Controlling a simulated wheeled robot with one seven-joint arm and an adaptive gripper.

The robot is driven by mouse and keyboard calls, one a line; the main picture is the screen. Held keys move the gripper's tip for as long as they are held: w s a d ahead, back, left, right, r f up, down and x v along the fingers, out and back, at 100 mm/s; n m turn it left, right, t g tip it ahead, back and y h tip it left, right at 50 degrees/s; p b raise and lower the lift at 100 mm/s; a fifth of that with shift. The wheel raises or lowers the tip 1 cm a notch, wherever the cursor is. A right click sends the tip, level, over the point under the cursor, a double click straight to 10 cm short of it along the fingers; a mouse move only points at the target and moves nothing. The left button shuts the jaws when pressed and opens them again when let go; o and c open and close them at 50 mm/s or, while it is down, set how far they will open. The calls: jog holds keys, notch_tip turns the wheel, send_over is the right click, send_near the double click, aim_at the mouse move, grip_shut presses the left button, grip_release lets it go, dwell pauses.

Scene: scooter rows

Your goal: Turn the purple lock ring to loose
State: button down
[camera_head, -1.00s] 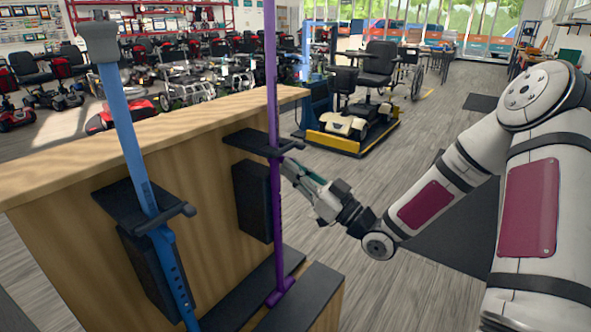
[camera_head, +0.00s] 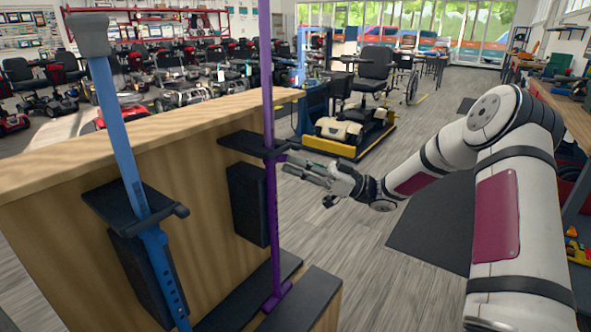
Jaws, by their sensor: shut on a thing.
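A purple pole (camera_head: 267,75) stands upright at the right end of a wooden counter. Its lock ring (camera_head: 270,154) sits around the pole at a black bracket, with a short dark lever pointing right. My gripper (camera_head: 287,161) reaches in from the right, its fingers shut on the lever side of the purple lock ring. The fingers partly hide the lever, and the exact contact is too small to make out. Whether the ring is tight or loose is not readable.
A blue pole (camera_head: 117,130) with a similar bracket and lever stands at the left, leaning slightly. The wooden counter (camera_head: 60,225) stands behind both poles. A scooter on a yellow-edged platform (camera_head: 350,150) is at the back. Open floor lies right of the counter.

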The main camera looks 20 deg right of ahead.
jog(key=shift+w+d+n+g+y+b, duration=0.1)
jog(key=shift+w+n+g+y+b, duration=0.1)
jog(key=shift+n+g, duration=0.4)
jog(key=shift+w+n+g+y+b, duration=0.2)
jog(key=shift+g, duration=0.7)
jog(key=c, duration=1.6)
grip_release()
jog(key=v, duration=1.2)
jog(key=shift+w+f, duration=0.1)
jog(key=shift+c, duration=0.5)
